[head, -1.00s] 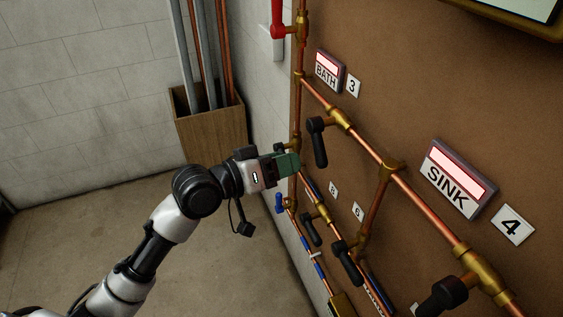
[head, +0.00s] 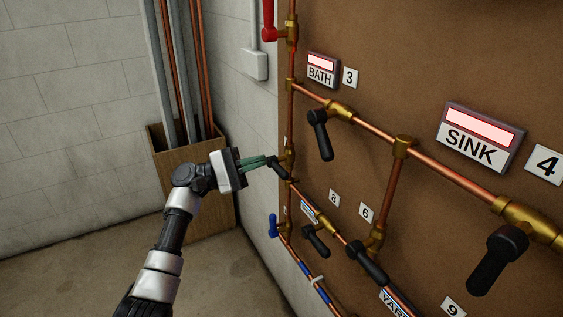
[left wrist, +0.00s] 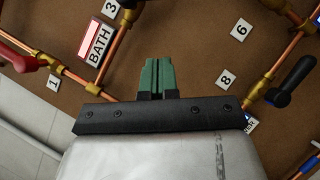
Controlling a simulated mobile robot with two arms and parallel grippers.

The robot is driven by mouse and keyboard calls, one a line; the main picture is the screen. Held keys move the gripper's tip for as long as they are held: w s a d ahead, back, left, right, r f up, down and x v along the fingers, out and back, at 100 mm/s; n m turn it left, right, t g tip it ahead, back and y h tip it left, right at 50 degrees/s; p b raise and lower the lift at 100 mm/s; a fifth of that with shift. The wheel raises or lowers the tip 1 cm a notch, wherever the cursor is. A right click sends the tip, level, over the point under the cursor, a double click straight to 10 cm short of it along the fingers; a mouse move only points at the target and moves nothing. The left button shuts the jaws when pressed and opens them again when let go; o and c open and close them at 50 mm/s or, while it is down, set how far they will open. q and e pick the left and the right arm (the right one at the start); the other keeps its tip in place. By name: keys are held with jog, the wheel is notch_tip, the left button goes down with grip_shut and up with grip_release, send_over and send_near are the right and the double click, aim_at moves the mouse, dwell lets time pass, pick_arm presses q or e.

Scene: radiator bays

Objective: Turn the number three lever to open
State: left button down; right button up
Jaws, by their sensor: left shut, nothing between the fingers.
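The number three lever (head: 320,135) is a black handle on a brass valve (head: 341,110) in the copper pipe, below the BATH sign (head: 321,71) and the 3 label (head: 350,77). It hangs down, crosswise to the sloping pipe. My left gripper (head: 263,161) has green fingers, shut and empty. It is left of and lower than this lever, apart from it, close to another small black lever (head: 279,169). In the left wrist view, the shut fingers (left wrist: 158,75) point at the board, with the BATH sign (left wrist: 98,43) upper left. I cannot make out lever three there. My right gripper is not in view.
Black levers near the 8 label (head: 334,198) and 6 label (head: 366,212) sit lower on the board. A large black lever (head: 497,262) is below the SINK sign (head: 480,137). A wooden box (head: 208,220) holding pipes stands at the left. A red handle (head: 269,18) is above.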

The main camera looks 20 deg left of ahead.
aim_at(322, 136)
pick_arm(q)
jog(key=s+r+p+x, duration=0.1)
jog(key=p+x, duration=0.4)
jog(key=x, duration=0.6)
jog(key=shift+s+d+r+p, duration=0.3)
jog(key=shift+s+d+p, duration=0.1)
jog(key=shift+s+d, duration=0.2)
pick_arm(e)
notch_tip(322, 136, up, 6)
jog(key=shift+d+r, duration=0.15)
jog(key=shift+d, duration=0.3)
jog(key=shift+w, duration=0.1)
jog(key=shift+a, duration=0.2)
pick_arm(q)
jog(key=shift+s+d+n+t, duration=0.15)
jog(key=shift+n+t, duration=0.45)
jog(key=shift+n, duration=0.2)
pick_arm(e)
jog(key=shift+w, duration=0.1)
